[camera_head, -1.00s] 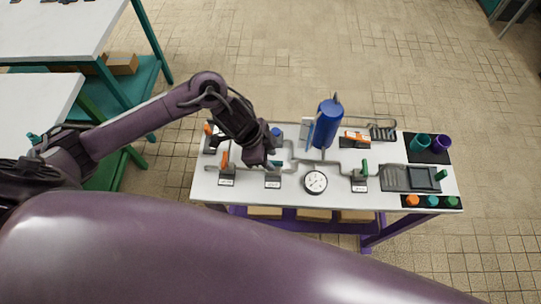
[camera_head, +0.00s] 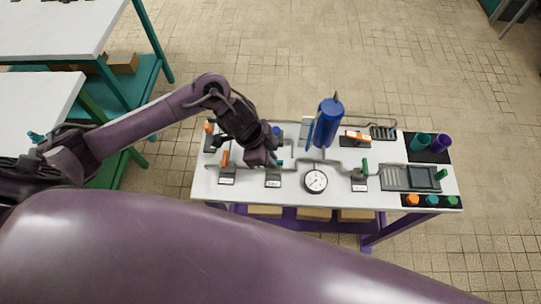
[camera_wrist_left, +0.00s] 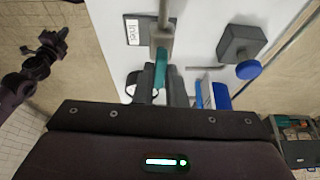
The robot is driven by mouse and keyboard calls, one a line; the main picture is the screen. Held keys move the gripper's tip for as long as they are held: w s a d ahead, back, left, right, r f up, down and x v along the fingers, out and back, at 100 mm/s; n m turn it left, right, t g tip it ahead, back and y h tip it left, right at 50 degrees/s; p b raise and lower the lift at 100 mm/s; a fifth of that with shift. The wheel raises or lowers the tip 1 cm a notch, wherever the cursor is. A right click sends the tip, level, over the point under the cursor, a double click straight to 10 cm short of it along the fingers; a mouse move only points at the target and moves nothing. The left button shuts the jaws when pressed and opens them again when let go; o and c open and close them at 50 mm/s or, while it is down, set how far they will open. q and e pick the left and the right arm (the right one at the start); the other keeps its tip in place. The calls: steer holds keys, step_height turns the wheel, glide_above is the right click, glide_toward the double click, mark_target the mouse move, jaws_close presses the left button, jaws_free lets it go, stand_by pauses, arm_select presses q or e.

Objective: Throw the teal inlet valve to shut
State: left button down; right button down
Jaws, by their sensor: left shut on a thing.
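The teal inlet valve handle (camera_wrist_left: 160,68) shows in the left wrist view at the grey valve body (camera_wrist_left: 161,38), beside a labelled plate (camera_wrist_left: 133,31). My left gripper (camera_wrist_left: 162,92) is shut on this handle, one finger on each side. In the head view the left gripper (camera_head: 273,160) is over the left-middle of the bench, and only a bit of the teal handle (camera_head: 280,162) shows beside it. The lower part of the handle is hidden between the fingers. My right gripper is perhaps the dark shape (camera_wrist_left: 47,43) at the left of the wrist view; its jaws are unclear.
On the white bench (camera_head: 400,165), an orange-handled valve (camera_head: 225,159) stands left of the gripper. A round gauge (camera_head: 316,181), a blue cylinder (camera_head: 327,123) and a green-handled valve (camera_head: 364,166) stand right. A blue knob (camera_wrist_left: 248,70) on a dark box is close by.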

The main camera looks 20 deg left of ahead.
arm_select(q)
steer(key=shift+w+r+m+g, duration=0.1)
steer(key=shift+w+m+g, duration=0.1)
steer(key=shift+m, duration=0.4)
steer(key=shift+w+m+g, duration=0.1)
steer(key=shift+m+g, duration=0.1)
steer(key=shift+m, duration=0.4)
steer(key=m+g, duration=0.1)
steer(key=m, duration=0.2)
steer(key=shift+w+m, duration=0.1)
steer(key=shift+m, duration=0.2)
steer(key=shift+w+d+m+g, duration=0.1)
steer(key=shift+m+g, duration=0.5)
steer(key=shift+m, duration=0.3)
steer(key=m, duration=0.2)
steer(key=m+g+y+p, duration=0.1)
steer(key=m, duration=0.2)
steer(key=shift+w+d+r+g, duration=0.1)
steer(key=shift+w+d+g, duration=0.1)
steer(key=shift+g, duration=0.1)
steer(key=shift+d+m+g+y+p, duration=0.15)
steer(key=shift+m+y, duration=0.35)
steer(key=shift+m, duration=0.75)
steer(key=shift+a+m+g+y+p, duration=0.2)
steer(key=shift+m+y, duration=0.3)
steer(key=shift+m, duration=0.75)
steer(key=c, duration=1.5)
jaws_free()
steer(key=shift+s, duration=0.1)
